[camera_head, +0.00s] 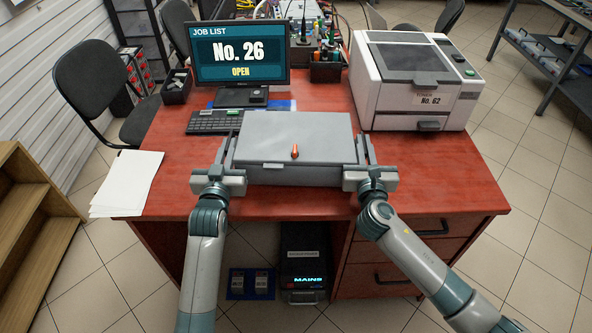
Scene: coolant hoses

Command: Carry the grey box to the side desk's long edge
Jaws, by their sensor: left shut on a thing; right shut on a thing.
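The grey box (300,160) is closed and sits on or just above the red desk, near its front edge; I cannot tell which. A small orange, pointed object (294,152) is on its lid. My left gripper (226,158) is shut on the box's left side. My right gripper (367,158) is shut on its right side. The red desk (455,195) is the only desk plainly seen; I cannot tell whether it is the side desk.
A monitor (240,50) and keyboard (212,122) stand behind the box. A white printer-like machine (415,80) is at the back right. Papers (127,183) lie at the left edge. Wooden steps or shelves (35,215) stand at the left. The desk's right front is clear.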

